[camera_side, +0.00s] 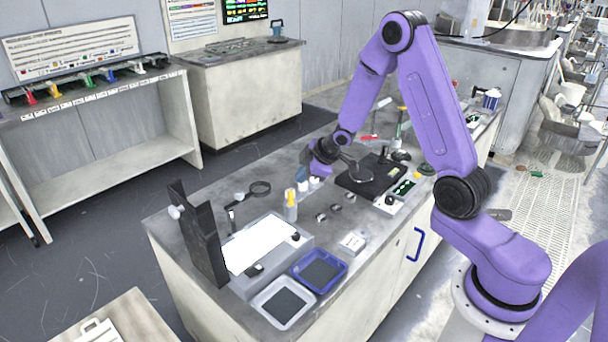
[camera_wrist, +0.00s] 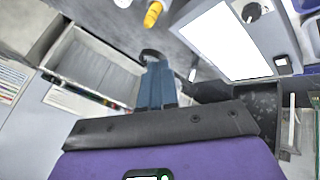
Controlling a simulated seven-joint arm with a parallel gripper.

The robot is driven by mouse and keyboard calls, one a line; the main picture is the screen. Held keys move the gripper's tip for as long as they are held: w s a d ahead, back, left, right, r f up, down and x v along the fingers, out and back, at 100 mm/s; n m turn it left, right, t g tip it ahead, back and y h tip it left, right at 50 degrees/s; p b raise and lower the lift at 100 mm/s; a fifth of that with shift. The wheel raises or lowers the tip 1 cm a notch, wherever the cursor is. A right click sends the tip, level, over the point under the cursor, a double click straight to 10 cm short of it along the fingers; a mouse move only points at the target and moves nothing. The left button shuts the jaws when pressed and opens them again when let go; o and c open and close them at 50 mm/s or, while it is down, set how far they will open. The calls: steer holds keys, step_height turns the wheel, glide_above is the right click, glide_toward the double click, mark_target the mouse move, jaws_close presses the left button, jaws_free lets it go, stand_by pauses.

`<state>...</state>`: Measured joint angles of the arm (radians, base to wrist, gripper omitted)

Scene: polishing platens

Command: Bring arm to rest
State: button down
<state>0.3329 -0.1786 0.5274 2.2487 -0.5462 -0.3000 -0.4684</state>
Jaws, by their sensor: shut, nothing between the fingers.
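My purple arm reaches over the workbench (camera_side: 215,195), its end bent down toward the bench's middle. My gripper (camera_side: 302,174) is partly hidden by its own wrist in the side view. In the wrist view its blue fingers (camera_wrist: 155,72) lie together, shut, with nothing between them. In the side view it shows near small white-capped bottles and left of a black plate device (camera_side: 372,178). Its exact height above the bench cannot be told.
A bright light panel (camera_side: 258,245), a dark upright stand (camera_side: 198,235), a yellow-topped bottle (camera_side: 291,205) and a magnifier (camera_side: 260,188) stand on the bench. A blue tray (camera_side: 342,270) and a white tray (camera_side: 263,299) lie at the front. Floor left of the bench is clear.

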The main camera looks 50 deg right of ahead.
steer(key=s+a+r+g, duration=0.2)
steer(key=s+a+r, duration=0.2)
steer(key=s+a, duration=0.35)
steer(key=s+a+r+g, duration=0.2)
steer(key=s+a+r, duration=0.1)
steer(key=s+a, duration=0.4)
steer(key=s+r+n+g, duration=0.1)
steer(key=s+r, duration=0.1)
steer(key=s, duration=0.9)
steer(key=s+d+r+n+g, duration=0.1)
steer(key=s+r+g, duration=0.1)
steer(key=s, duration=0.9)
steer(key=shift+s+d+r, duration=0.15)
steer(key=shift+d+r, duration=0.05)
steer(key=shift+d, duration=0.1)
